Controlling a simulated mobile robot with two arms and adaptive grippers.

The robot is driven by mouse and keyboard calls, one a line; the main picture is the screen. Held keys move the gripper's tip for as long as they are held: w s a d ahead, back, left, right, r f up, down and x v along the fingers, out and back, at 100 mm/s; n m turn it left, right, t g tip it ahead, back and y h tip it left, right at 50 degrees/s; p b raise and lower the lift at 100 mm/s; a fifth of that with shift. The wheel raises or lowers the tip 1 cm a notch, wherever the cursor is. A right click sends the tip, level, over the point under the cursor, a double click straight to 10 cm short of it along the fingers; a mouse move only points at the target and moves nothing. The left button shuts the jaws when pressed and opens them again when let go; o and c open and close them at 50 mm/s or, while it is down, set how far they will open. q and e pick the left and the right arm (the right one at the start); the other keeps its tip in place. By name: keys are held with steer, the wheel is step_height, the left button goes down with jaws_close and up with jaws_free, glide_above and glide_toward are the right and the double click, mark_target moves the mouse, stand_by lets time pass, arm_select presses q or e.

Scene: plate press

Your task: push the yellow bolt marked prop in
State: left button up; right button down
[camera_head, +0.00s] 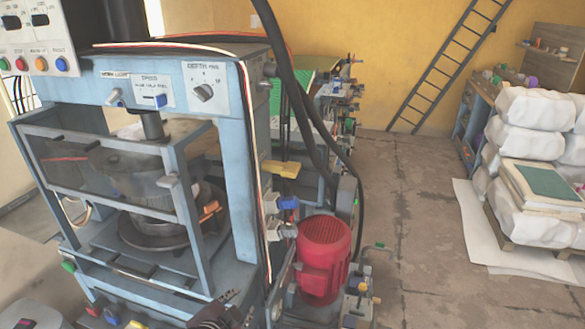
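The yellow bolt (280,169) sticks out from the right side of the blue press (237,165), about halfway up its right column. It points to the right; any marking on it is too small to read. My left gripper (232,308) shows dark at the bottom edge, in front of the press's lower right corner. It is well below the yellow bolt and apart from it. Its fingers are small and partly cut off, so I cannot tell whether they are open. My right gripper is not in view.
A blue knob (288,203) and grey fittings sit below the bolt. A red motor (323,255) stands right of the press. Black hoses (318,140) hang just right of the bolt. The floor (415,220) farther right is clear up to stacked white sacks (530,110).

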arm_select(q)
steer(key=w+d+r+m+t+h, duration=0.1)
steer(key=w+d+r+m+t, duration=0.15)
steer(key=w+r, duration=0.45)
steer(key=w+d+r+m+t+h, duration=0.1)
steer(key=w+d+r+m+t, duration=0.1)
steer(key=w+d+r+m, duration=0.35)
steer(key=m+t+h, duration=0.1)
steer(key=m+t, duration=0.2)
glide_toward(293, 167)
steer(key=shift+w+d+f+g, duration=0.1)
steer(key=shift+w+f+g, duration=0.05)
steer(key=shift+w, duration=0.45)
steer(key=shift+w+d+f+g, duration=0.1)
steer(key=shift+w+f, duration=0.05)
steer(key=shift+w, duration=0.45)
steer(key=shift+w+r, duration=0.15)
steer(key=shift+w, duration=0.05)
steer(key=shift+p+x, duration=0.65)
steer(key=shift+x, duration=3)
steer(key=shift+c, duration=0.2)
jaws_close()
